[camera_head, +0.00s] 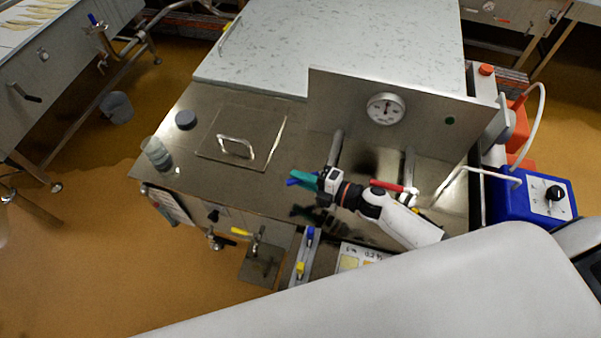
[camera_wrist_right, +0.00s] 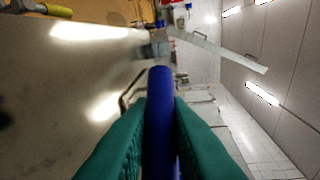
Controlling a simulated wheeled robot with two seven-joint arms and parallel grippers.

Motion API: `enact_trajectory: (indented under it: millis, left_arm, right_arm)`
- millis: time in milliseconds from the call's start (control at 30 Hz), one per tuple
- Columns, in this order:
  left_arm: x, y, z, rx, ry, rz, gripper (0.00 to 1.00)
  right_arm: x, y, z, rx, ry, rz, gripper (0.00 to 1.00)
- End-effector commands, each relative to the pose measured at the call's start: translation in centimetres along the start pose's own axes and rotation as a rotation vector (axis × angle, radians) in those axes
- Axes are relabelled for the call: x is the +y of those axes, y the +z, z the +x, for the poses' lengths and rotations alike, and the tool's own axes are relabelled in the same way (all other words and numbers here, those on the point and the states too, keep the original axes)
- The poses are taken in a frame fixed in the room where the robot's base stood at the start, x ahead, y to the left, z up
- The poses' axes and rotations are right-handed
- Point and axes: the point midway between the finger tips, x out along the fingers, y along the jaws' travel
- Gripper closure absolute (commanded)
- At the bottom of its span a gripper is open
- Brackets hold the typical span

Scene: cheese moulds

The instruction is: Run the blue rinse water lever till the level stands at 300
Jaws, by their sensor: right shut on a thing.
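My right gripper (camera_head: 306,180) is at the steel panel, its green fingers shut on the blue lever (camera_head: 293,183). In the right wrist view the blue handle (camera_wrist_right: 160,90) stands upright between the two green fingers (camera_wrist_right: 160,125). A red lever (camera_head: 393,187) is to the right, beside my right wrist. A clear beaker (camera_head: 156,152) stands at the left edge of the steel top; I cannot read any level marks on it. My left gripper is not in view.
A round dial gauge (camera_head: 385,108) is on the upright steel panel (camera_head: 430,120). A lid with a handle (camera_head: 235,147) and a dark round disc (camera_head: 186,119) lie on the steel top. A blue box (camera_head: 530,200) with a knob stands at the right.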

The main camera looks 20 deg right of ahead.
Motion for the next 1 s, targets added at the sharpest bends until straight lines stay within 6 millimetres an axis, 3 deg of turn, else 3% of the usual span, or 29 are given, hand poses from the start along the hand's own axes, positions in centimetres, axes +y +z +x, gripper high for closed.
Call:
enact_trajectory:
  millis: [333,867,900,1000]
  left_arm:
    - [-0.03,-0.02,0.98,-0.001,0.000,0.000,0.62]
    - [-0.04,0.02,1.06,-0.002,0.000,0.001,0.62]
    - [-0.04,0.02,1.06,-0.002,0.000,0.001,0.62]
    - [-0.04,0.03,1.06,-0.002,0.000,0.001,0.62]
  right_arm:
    - [0.32,0.61,-0.78,-0.148,0.022,-0.023,1.00]
    - [0.33,0.82,-0.94,-0.175,0.026,-0.024,1.00]
    - [0.33,0.82,-0.94,-0.175,0.026,-0.024,0.82]
    - [0.32,0.82,-0.94,-0.175,0.025,-0.024,0.66]
